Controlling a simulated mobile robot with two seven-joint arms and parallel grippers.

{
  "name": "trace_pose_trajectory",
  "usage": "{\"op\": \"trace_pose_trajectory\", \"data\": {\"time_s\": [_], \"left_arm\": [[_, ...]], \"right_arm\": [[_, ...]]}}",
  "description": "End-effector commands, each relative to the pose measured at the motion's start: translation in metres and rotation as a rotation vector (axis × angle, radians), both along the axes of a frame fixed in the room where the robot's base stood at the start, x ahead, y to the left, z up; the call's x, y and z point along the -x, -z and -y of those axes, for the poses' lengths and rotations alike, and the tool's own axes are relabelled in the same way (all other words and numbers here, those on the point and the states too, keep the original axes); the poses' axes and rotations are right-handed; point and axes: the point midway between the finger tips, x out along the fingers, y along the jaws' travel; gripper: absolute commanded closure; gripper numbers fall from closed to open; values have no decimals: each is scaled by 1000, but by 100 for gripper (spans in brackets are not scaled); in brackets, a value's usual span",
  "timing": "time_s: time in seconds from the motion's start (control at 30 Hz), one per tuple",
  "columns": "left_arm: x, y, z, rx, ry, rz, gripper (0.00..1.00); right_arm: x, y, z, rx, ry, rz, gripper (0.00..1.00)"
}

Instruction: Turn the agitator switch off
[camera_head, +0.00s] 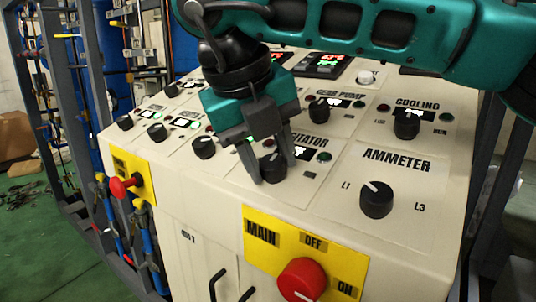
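The agitator switch is a black rotary knob (272,168) with a pale pointer mark, on the cream sloped control panel (330,205). My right gripper (274,170) reaches down from above, with one dark finger on each side of the knob. The fingers are apart with the knob between them. Whether they press on it cannot be told. The pointer's exact direction is hard to read. My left gripper is not in view.
The ammeter knob (376,199) is to the right and the cooling knob (407,125) behind it. The gear pump knob (319,110) is close behind my gripper. A red main switch (302,280) and a red emergency button (122,187) stick out in front.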

Motion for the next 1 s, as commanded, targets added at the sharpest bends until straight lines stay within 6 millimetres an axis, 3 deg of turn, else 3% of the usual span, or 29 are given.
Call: {"op": "trace_pose_trajectory", "data": {"time_s": [0.2,0.57,1.0], "left_arm": [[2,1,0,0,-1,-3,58],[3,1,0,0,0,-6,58],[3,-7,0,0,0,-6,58]], "right_arm": [[0,0,0,0,1,0,38],[2,-7,-2,-1,1,1,38],[31,-91,-24,-1,2,5,38]]}}
